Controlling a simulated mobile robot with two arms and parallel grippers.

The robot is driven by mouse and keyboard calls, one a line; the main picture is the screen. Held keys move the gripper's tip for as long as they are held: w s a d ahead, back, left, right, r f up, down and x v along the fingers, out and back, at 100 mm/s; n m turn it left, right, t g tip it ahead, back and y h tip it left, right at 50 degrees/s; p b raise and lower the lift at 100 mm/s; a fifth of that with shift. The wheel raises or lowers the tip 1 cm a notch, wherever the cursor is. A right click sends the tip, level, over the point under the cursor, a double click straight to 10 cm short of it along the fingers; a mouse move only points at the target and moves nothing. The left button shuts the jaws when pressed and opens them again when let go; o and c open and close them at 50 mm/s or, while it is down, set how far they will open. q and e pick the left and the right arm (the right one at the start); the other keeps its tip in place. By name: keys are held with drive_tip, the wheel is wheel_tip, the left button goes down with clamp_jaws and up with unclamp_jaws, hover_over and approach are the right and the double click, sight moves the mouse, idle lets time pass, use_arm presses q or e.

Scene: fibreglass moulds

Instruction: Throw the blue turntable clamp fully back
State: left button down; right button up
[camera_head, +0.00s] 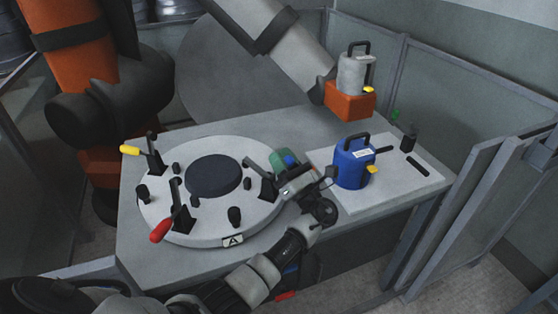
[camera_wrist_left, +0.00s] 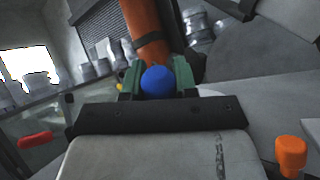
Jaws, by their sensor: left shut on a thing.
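The round grey turntable (camera_head: 205,222), with a dark disc in its middle, sits on the grey table. The blue clamp handle (camera_head: 291,160) is at its right side, mostly hidden by my left gripper (camera_head: 285,159). In the left wrist view the rounded blue handle end (camera_wrist_left: 157,81) sits between the two green fingers of the left gripper (camera_wrist_left: 157,84), which is shut on it. The dark clamp base (camera_head: 262,187) stands on the turntable rim left of the gripper. The clamp's lever is largely hidden. My right gripper is not in view.
Clamps with a yellow handle (camera_head: 130,150) and a red handle (camera_head: 161,230) stand on the turntable's left side. A blue canister (camera_head: 352,166) stands on a pale plate (camera_head: 375,198) to the right, close to my wrist. A large orange arm (camera_head: 75,45) rises behind left.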

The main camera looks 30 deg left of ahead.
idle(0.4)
use_arm(q)
drive_tip(key=c, duration=0.9)
unclamp_jaws()
drive_tip(key=shift+o, duration=0.2)
drive_tip(key=b+v, duration=0.3)
drive_tip(key=v, duration=0.8)
